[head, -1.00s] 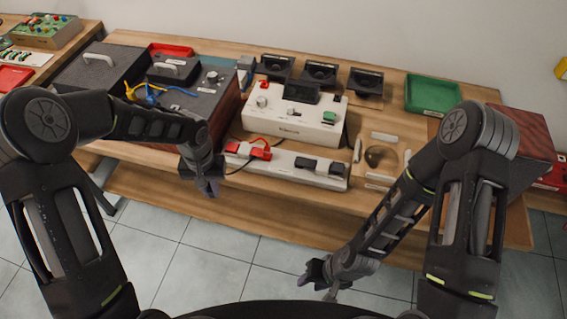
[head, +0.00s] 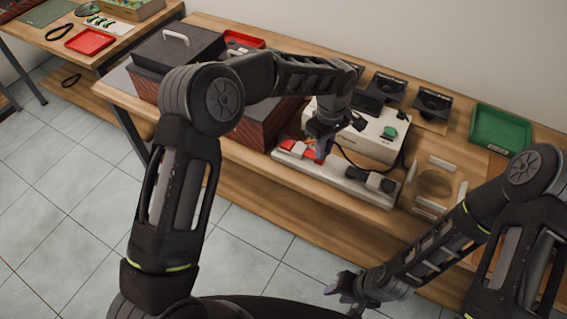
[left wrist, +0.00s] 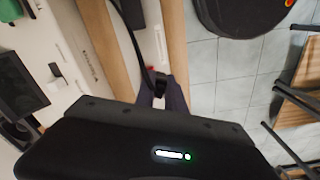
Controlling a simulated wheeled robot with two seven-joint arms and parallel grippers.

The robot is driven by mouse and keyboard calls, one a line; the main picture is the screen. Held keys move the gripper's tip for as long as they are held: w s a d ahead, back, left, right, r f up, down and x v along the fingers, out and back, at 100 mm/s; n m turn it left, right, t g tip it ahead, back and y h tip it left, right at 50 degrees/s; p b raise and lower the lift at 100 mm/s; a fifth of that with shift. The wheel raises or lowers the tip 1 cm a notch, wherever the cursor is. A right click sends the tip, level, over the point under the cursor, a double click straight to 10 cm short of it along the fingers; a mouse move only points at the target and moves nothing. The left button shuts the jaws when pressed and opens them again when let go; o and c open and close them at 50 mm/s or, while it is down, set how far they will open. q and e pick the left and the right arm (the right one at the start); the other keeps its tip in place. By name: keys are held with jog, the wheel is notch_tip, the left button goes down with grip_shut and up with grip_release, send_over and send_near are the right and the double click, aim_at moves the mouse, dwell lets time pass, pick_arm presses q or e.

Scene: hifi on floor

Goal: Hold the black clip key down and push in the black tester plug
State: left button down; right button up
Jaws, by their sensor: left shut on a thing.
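A white strip (head: 335,184) on the workbench carries red clip keys (head: 292,148) to the left and black clip keys (head: 382,183) to the right. My left gripper (head: 322,150) is over the strip's red end, apart from the black keys. In the left wrist view its fingers (left wrist: 163,98) are shut on the black tester plug (left wrist: 161,84), with a black cable (left wrist: 132,42) running from it. In the head view the arm and fingers hide the plug. My right gripper (head: 346,290) hangs in front of the bench, away from the strip; its opening is unclear.
The white tester box (head: 365,140) stands behind the strip. Black stands (head: 432,102) and a green tray (head: 500,130) are further back. A dark red-sided case (head: 250,120) is left of the strip. A wooden board with pale pieces (head: 437,185) lies right.

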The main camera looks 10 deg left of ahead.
pick_arm(q)
jog(key=d+r+n, duration=0.4)
jog(key=d, duration=0.5)
jog(key=shift+w+n, duration=0.15)
jog(key=shift+n, duration=0.15)
jog(key=shift+f, duration=0.15)
jog(key=shift+f, duration=2.15)
